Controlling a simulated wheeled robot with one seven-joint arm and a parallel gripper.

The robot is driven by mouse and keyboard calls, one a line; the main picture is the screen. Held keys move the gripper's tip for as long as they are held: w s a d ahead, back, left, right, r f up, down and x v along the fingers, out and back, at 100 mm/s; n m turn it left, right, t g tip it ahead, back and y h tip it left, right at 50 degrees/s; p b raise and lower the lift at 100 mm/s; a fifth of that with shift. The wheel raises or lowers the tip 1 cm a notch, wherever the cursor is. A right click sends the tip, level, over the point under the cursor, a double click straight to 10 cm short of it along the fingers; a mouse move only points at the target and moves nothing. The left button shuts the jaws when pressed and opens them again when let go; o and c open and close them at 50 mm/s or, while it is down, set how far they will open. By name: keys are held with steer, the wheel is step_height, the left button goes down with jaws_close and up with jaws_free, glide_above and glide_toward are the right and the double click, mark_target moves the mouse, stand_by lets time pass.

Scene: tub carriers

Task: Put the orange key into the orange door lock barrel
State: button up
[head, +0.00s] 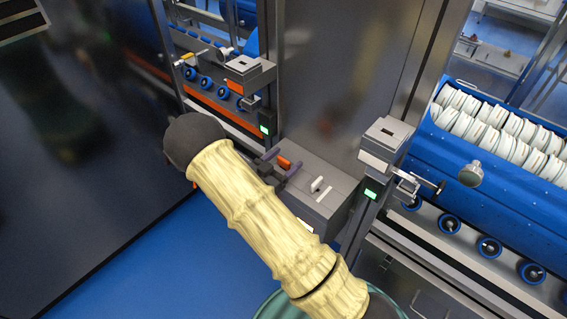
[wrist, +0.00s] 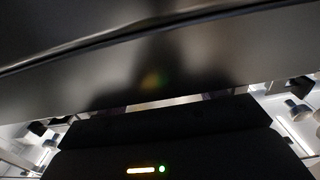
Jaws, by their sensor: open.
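A small orange piece (head: 284,161), which looks like the orange key, is at the back edge of a grey box (head: 318,212). My gripper (head: 281,162) is beside it, with its purple-tipped fingers apart on either side of the piece. I cannot tell whether they touch it. An orange patch (head: 235,87) shows on the front of the left grey lock housing; it may be the orange lock barrel, but it is too small to be sure.
The grey box top has white pieces (head: 317,184). A second post with a grey housing (head: 386,138) and green display stands close to its right. A blue tub carrier (head: 520,190) with white rolls is at right. A dark panel (head: 80,130) fills the left. Blue floor is clear below.

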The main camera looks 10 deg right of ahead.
mark_target(283, 159)
stand_by(0.5)
steer(key=c, duration=1.1)
step_height(283, 159, up, 10)
steer(key=shift+b, duration=0.55)
steer(key=shift+a, duration=0.1)
